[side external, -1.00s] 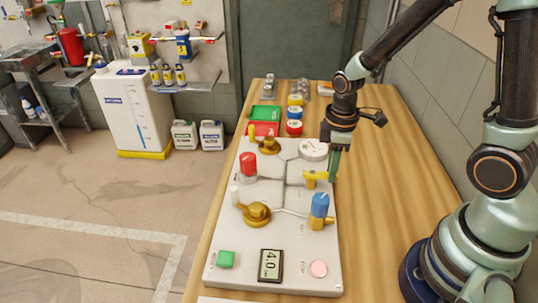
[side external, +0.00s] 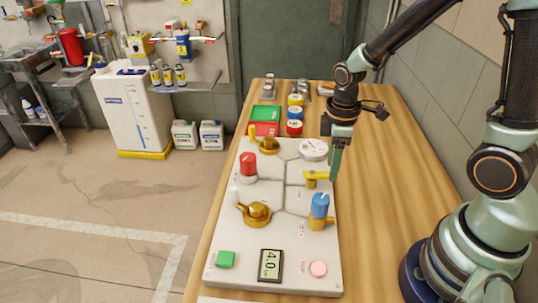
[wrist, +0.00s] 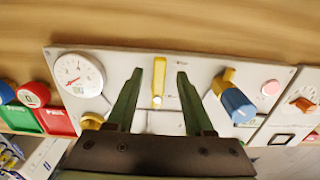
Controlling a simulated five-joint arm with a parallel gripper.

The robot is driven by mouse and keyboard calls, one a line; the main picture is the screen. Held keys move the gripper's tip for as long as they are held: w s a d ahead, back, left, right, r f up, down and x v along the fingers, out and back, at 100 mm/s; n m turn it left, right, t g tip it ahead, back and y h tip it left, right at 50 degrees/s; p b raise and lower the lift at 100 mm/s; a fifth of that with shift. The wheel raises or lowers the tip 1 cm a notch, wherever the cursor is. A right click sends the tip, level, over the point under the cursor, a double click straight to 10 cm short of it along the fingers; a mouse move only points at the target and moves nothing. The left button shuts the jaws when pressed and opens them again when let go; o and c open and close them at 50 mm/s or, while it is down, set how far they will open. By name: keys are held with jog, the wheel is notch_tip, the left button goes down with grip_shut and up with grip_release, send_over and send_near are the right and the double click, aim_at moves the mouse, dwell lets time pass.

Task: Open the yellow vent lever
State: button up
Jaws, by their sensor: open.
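The yellow vent lever (side external: 318,175) is on the right side of the white panel (side external: 222,280), lying crosswise toward the panel's right edge in the side view. In the wrist view the lever (wrist: 158,82) shows as a yellow bar between the two green fingers. My gripper (side external: 335,176) points down at the lever's outer end in the side view. In the wrist view my gripper (wrist: 156,75) is open, with a finger on each side of the lever and visible gaps. I cannot tell how far the fingertips are above the panel.
A blue knob (side external: 320,205) stands close in front of the lever. A white gauge (side external: 313,150) is behind it. A red knob (side external: 248,164) and brass valves with levers (side external: 257,213) are to the left. Bare wooden table (side external: 385,190) lies to the right.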

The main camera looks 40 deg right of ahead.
notch_tip(320, 180, up, 11)
jog(key=shift+f, duration=0.2)
dwell(0.3)
jog(key=s+r+m+t, duration=0.3)
jog(key=r+m+t, duration=0.2)
jog(key=m, duration=0.3)
jog(key=shift+a+r+m+t, duration=0.3)
jog(key=shift+a+r+m, duration=0.15)
jog(key=shift+r, duration=0.3)
